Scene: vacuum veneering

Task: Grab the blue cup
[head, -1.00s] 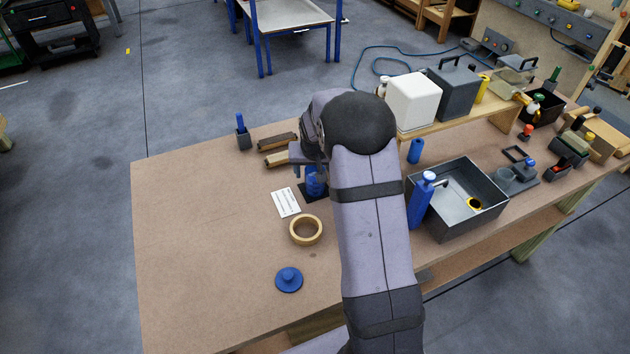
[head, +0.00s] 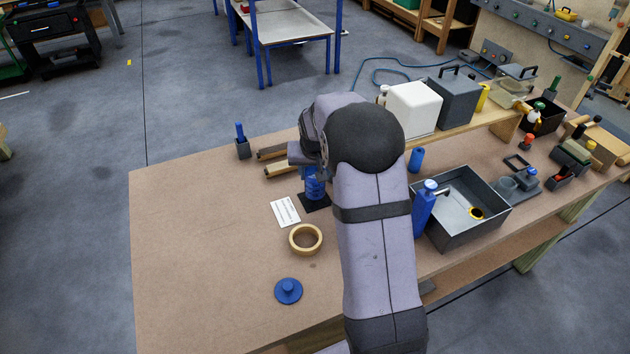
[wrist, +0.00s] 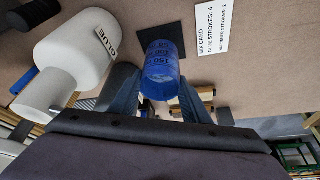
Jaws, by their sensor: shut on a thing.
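The blue cup (head: 315,187) is at the middle of the bench, over a small black mat (head: 317,204). My arm and wrist hide its top in the head view. In the wrist view the blue cup (wrist: 163,62) lies between my two fingers, with printed marks on its side. My gripper (wrist: 163,82) is shut on it. The black mat (wrist: 188,48) shows beside the cup there. I cannot tell whether the cup touches the mat.
A white card (head: 285,212), a tan ring (head: 306,239) and a blue knobbed disc (head: 288,291) lie near the cup. A white glue bottle (wrist: 75,48) is close by in the wrist view.

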